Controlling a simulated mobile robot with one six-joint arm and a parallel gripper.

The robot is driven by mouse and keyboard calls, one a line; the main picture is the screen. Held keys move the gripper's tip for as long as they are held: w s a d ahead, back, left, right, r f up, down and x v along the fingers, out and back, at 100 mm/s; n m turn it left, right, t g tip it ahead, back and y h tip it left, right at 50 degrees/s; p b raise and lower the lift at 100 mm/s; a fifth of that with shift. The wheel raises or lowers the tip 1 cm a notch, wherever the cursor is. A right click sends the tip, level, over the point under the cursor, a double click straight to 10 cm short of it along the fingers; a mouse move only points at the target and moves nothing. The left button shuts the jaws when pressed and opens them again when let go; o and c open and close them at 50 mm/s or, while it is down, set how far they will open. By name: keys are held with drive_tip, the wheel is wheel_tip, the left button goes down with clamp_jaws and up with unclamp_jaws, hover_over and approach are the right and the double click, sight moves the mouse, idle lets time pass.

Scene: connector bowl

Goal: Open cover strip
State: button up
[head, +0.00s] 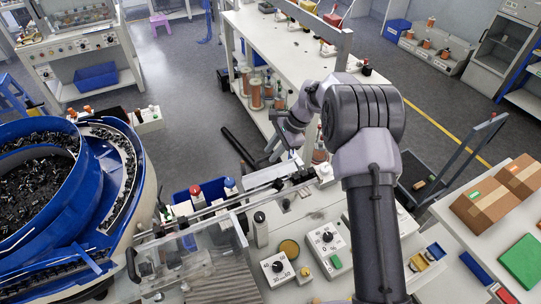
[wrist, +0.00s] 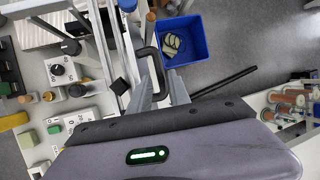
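A pale narrow strip (head: 265,177), which looks like the cover strip, lies along the rail beside the feeder bowl in the head view. In the wrist view a black bracket-shaped handle (wrist: 153,62) stands out beside the long light rails (wrist: 108,50). My gripper (wrist: 161,80) points down at this handle. Its two grey fingers are apart, and part of the handle shows between them. I cannot tell whether either finger touches it. In the head view my gripper (head: 275,153) is just above the pale strip, small and partly hidden by my wrist.
The blue vibrating bowl (head: 60,190) of dark connectors stands at the left. A blue bin (wrist: 180,40) lies close to the handle. Control boxes with knobs (head: 326,238) and a clear guard (head: 200,265) crowd the near bench. A long white table (head: 290,50) stands behind.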

drive_tip(key=shift+x, duration=0.9)
clamp_jaws()
idle(0.8)
